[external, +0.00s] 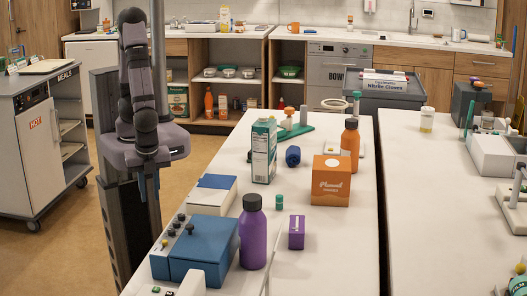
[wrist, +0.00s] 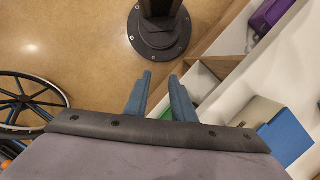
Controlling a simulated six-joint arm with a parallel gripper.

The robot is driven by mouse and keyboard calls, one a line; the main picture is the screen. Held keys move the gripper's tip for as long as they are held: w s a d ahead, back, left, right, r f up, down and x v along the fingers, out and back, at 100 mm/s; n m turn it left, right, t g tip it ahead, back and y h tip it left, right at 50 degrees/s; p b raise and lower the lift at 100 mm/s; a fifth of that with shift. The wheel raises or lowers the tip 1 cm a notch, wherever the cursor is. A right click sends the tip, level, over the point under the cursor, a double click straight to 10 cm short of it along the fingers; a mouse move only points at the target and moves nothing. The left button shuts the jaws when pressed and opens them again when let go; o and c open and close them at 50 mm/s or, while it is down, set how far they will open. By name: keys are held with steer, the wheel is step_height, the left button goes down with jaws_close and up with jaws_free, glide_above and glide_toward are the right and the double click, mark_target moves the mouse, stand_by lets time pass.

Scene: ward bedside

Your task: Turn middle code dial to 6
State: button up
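A blue box (external: 205,245) stands at the near left end of the long white counter. Several small dark knobs (external: 172,231) sit along its left side. They may be the code dials, but they are too small for me to read any digits or tell which is the middle one. My gripper (external: 147,188) hangs pointing down beyond the counter's left edge, to the left of the box and apart from it. In the wrist view its two blue fingers (wrist: 160,92) are spread with nothing between them. No dial is clearly visible there.
A purple bottle (external: 253,232), a blue-topped white box (external: 212,193), a purple box (external: 296,232), a carton (external: 263,150) and an orange box (external: 331,181) stand on the counter (external: 330,255). A wheelchair wheel (wrist: 25,100) shows at left in the wrist view.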

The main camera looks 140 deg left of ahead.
steer(key=t+h+b, duration=0.1)
steer(key=t+b, duration=0.2)
steer(key=t, duration=0.4)
glide_toward(176, 222)
steer(key=shift+a+n, duration=0.1)
steer(key=shift+n, duration=0.3)
steer(key=shift+p+x, duration=0.3)
steer(key=shift+x, duration=3.3)
jaws_close()
